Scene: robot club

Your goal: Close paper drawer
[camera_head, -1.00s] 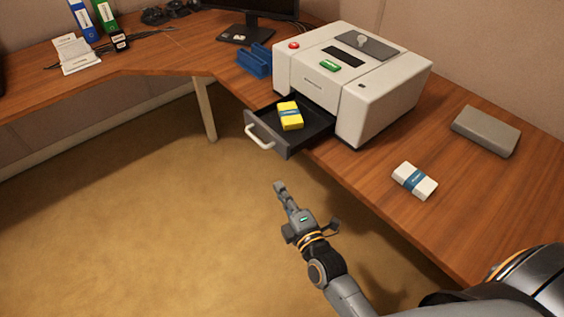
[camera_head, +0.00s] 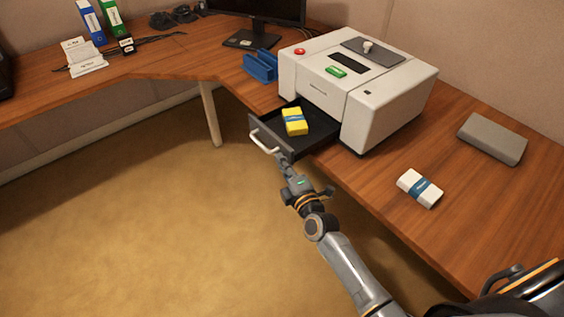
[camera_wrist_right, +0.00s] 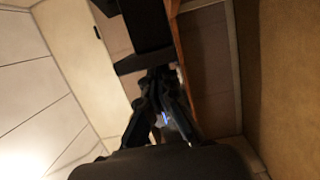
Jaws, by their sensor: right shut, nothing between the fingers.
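The paper drawer (camera_head: 272,144) is pulled out from the front of the white printer (camera_head: 392,99). It is dark grey with a pale handle (camera_head: 264,142) on its front. A yellow pack with a blue band (camera_head: 294,121) lies in the drawer. My right gripper (camera_head: 282,158) is shut and empty at the drawer front, by the right end of the handle. I cannot tell if it touches. In the right wrist view the shut fingers (camera_wrist_right: 160,78) are close to a dark shape, probably the drawer. My left gripper is not in view.
On the wooden desk (camera_head: 365,185), a white pack with a blue band (camera_head: 419,188) and a grey box (camera_head: 492,139) lie right of the printer. A blue holder (camera_head: 261,66) stands left of it. Open carpet (camera_head: 150,220) lies before the desk.

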